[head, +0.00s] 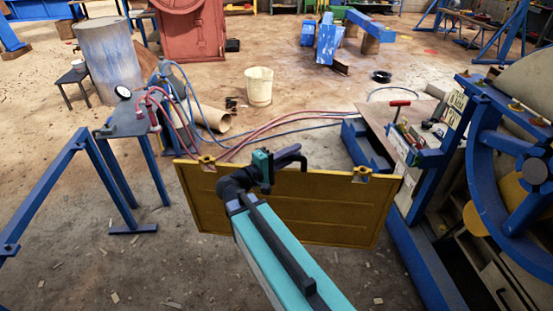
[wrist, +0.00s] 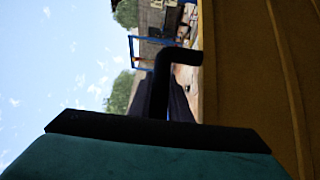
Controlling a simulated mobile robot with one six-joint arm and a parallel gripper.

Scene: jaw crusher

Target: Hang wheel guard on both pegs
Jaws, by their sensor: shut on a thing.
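The wheel guard (head: 330,210) is a flat yellow panel, upright and broadside in the middle of the head view. It has a small tab near its top left corner (head: 207,163) and another near its top right (head: 361,174). My gripper (head: 272,166) is at the guard's top edge, left of its middle, and is shut on it. The exact grip is hidden by my own arm. In the wrist view the guard (wrist: 255,60) fills the right side, close to the camera. I cannot clearly pick out the two pegs.
A blue crusher frame with a big wheel (head: 530,175) stands at the right, close to the guard's right edge. A white bucket (head: 259,86) stands behind on open floor.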

